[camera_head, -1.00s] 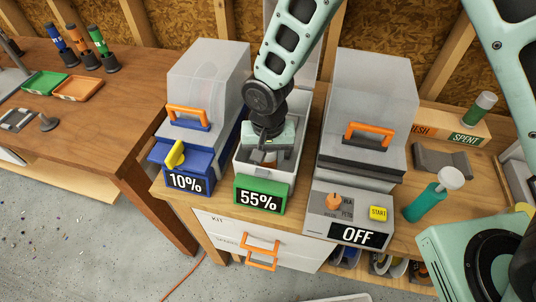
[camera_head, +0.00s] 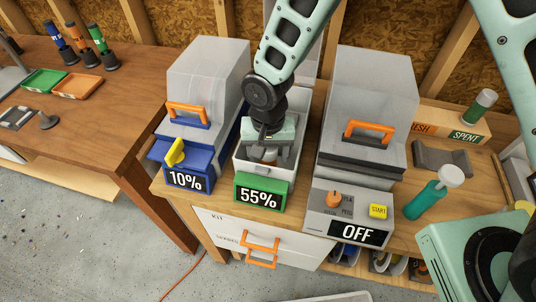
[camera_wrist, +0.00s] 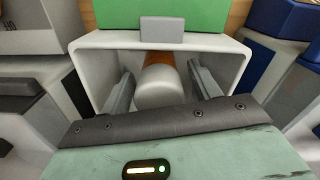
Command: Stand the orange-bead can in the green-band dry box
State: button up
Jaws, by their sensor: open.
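The orange-bead can (camera_wrist: 160,88) stands inside the green-band dry box (camera_wrist: 240,62), its pale cap toward the wrist camera and an orange strip of its body showing beyond. It looks upright; its base is hidden. In the head view the box's green front (camera_head: 260,195) reads 55%, and the box is open at the top. My gripper (camera_wrist: 161,72) reaches down into the box, open, with one finger on each side of the can and a visible gap to each. In the head view my gripper (camera_head: 268,150) hides most of the can.
A closed blue-band box (camera_head: 187,180) reading 10% stands close on the left. A grey dryer (camera_head: 348,215) reading OFF stands close on the right. A teal bottle (camera_head: 425,202) and another green can (camera_head: 480,106) are further right.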

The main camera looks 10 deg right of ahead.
notch_tip(320, 180, up, 11)
jog(key=shift+s+r+b, duration=0.1)
jog(key=shift+r+b, duration=0.05)
jog(key=shift+b, duration=0.95)
jog(key=s+d+r+n, duration=0.3)
jog(key=s+d+n, duration=0.1)
jog(key=s, duration=0.5)
jog(key=s+d+r+n, duration=0.3)
jog(key=s+d, duration=0.3)
jog(key=s, duration=0.2)
jog(key=shift+s+n+y, duration=0.3)
jog(key=shift+s+n, duration=0.05)
jog(key=shift+n, duration=0.55)
